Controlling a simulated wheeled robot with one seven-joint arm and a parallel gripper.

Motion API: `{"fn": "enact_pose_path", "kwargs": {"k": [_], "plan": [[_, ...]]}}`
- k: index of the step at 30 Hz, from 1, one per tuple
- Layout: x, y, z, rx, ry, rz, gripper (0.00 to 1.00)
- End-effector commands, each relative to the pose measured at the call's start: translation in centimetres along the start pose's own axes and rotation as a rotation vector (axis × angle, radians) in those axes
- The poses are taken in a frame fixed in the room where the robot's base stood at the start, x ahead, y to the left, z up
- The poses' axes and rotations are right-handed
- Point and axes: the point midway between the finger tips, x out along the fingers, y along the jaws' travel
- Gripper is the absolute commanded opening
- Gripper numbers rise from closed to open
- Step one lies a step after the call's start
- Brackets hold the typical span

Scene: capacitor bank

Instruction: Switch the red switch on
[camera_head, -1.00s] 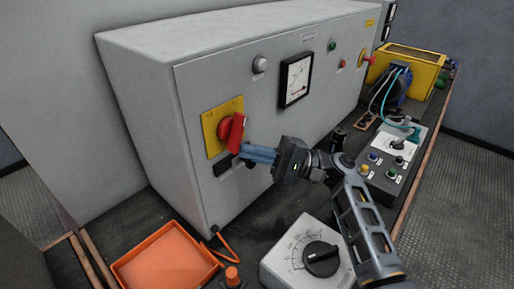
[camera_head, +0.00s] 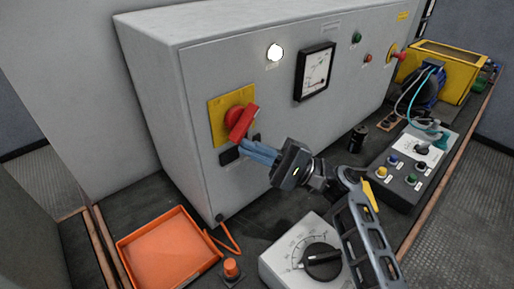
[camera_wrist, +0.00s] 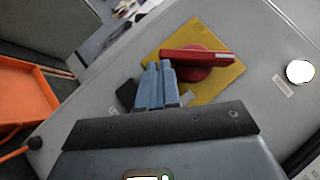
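The red switch (camera_head: 241,120) is a rotary handle on a yellow plate (camera_head: 217,130) at the left of the grey cabinet front. Its handle slants in the head view. In the wrist view the red handle (camera_wrist: 197,55) lies nearly level across the yellow plate (camera_wrist: 227,78). My gripper (camera_head: 246,147) is just below the handle, with its blue fingers close together and nothing visible between them. In the wrist view the fingertips (camera_wrist: 158,66) are by the handle's left end; I cannot tell whether they touch it. The white lamp (camera_head: 275,52) above is brightly lit.
A dial gauge (camera_head: 314,71) and small buttons are further right on the cabinet. An orange tray (camera_head: 168,250), a grey box with a black knob (camera_head: 322,260) and a button panel (camera_head: 409,165) stand on the bench below.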

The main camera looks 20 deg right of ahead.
Motion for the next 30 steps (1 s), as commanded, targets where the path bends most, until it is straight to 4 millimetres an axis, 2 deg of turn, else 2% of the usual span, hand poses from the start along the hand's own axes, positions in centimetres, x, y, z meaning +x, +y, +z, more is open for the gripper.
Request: {"fn": "enact_pose_path", "kwargs": {"k": [8,11,22,30], "plan": [[0.3,0.2,0.2,0.001,-0.009,0.005,0.00],[-0.2,0.2,0.2,0.000,-0.008,0.005,0.00],[-6.0,0.2,-0.1,-0.001,0.001,0.000,0.00],[-7.9,0.0,0.0,0.000,-0.001,0.001,0.00]]}}
